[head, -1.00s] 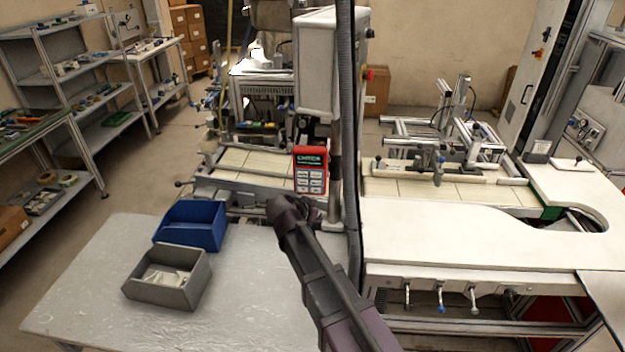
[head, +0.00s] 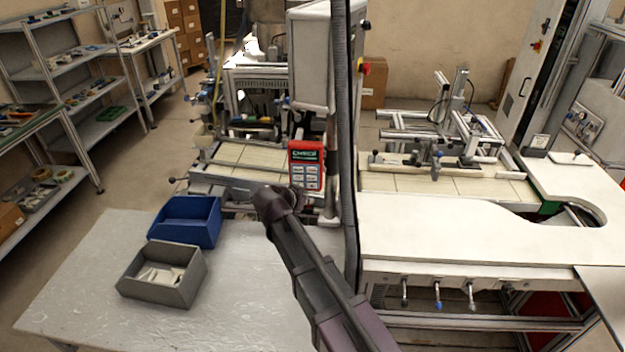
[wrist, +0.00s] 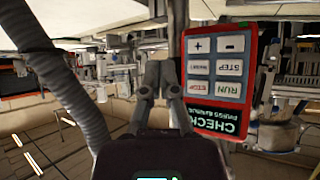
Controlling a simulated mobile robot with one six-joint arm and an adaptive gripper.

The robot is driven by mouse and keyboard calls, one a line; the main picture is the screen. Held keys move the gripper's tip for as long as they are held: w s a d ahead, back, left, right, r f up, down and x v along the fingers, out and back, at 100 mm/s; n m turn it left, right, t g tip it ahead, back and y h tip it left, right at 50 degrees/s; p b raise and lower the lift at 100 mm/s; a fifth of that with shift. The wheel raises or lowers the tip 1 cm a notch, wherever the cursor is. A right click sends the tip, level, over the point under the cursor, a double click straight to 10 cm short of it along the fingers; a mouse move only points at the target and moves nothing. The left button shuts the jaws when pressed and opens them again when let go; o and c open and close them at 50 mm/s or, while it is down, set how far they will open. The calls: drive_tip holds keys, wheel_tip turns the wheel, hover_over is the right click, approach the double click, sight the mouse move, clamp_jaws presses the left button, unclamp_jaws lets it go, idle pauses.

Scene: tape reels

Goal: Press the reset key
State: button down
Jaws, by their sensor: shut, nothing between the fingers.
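A red control panel with a dark CHECK display (head: 306,164) stands upright on the machine in the head view. In the wrist view the panel (wrist: 215,123) shows upside down, with two columns of pale keys. The reset key (wrist: 198,67) appears to be the middle key of the left column there; its small label is hard to read. My gripper (wrist: 160,72) is shut and empty, with its fingertips just left of the panel in the wrist view. In the head view my gripper (head: 270,197) is below and left of the panel; contact cannot be made out.
A blue bin (head: 188,222) and a grey bin (head: 190,287) with pale pieces stand on the white table (head: 85,285) at left. A grey box (head: 312,55) and a vertical post are close above and beside the panel. A white worktop (head: 440,232) lies at right.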

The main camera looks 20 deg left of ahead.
sight(314, 181)
drive_tip(key=shift+w+a, duration=0.3)
drive_tip(key=shift+w, duration=0.95)
drive_tip(key=shift+w+a, duration=0.25)
drive_tip(key=shift+w, duration=0.95)
drive_tip(key=shift+w+a, duration=0.3)
drive_tip(key=shift+w, duration=0.95)
drive_tip(key=shift+w+a, duration=0.2)
drive_tip(key=shift+w, duration=0.55)
drive_tip(key=shift+s, duration=0.15)
drive_tip(key=shift+s+d, duration=0.25)
drive_tip(key=shift+s, duration=0.4)
drive_tip(key=s, duration=0.2)
drive_tip(key=s+d, duration=0.1)
drive_tip(key=s, duration=0.2)
idle(0.5)
idle(0.7)
